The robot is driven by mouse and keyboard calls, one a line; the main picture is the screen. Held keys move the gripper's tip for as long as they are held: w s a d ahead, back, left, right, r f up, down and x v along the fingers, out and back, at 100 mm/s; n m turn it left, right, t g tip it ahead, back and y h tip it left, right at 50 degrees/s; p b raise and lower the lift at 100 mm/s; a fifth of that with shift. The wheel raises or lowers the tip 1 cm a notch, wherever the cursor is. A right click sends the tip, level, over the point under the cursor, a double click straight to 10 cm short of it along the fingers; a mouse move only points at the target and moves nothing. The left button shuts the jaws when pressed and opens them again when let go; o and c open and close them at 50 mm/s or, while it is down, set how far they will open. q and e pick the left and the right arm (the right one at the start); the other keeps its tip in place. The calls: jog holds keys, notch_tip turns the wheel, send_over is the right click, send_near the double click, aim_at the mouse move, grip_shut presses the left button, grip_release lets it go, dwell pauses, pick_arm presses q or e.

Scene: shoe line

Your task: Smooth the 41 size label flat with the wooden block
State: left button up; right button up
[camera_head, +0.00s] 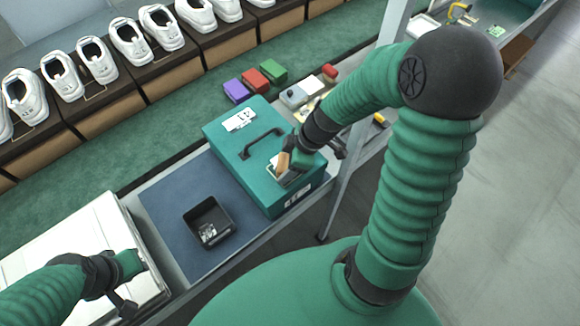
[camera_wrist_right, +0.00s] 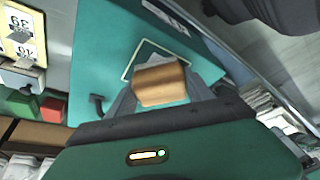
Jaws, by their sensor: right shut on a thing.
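The wooden block (camera_wrist_right: 160,84) is between the fingers of my right gripper (camera_wrist_right: 162,92), which is shut on it. The block is at the lid of the teal box (camera_head: 225,135), over a white-outlined rectangle (camera_wrist_right: 126,72). I cannot tell whether the block touches the lid. In the head view the block (camera_head: 283,163) shows partly beside the right gripper (camera_head: 287,168). No number 41 is readable; any label under the block is hidden. My left gripper (camera_head: 126,304) is at the white case at lower left, and its fingers are too unclear to judge.
A black handle (camera_head: 262,142) stands up from the lid beside the block. A black tray (camera_head: 209,221) with small pieces sits on the blue mat (camera_head: 172,205). The white case (camera_head: 80,245) is left of it. Purple, red and green blocks (camera_head: 256,80) lie behind the box.

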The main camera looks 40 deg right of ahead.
jog(key=shift+w+r+p, duration=0.1)
jog(key=shift+r+p, duration=0.3)
jog(key=shift+r, duration=0.05)
notch_tip(320, 180, up, 5)
jog(key=p, duration=0.3)
jog(key=shift+r+p, duration=0.1)
jog(key=shift+p, duration=0.3)
jog(key=shift+w, duration=0.1)
jog(key=shift+r, duration=0.2)
notch_tip(320, 180, up, 3)
jog(key=shift+f+p, duration=0.2)
jog(key=shift+p, duration=0.9)
jog(key=shift+f, duration=0.1)
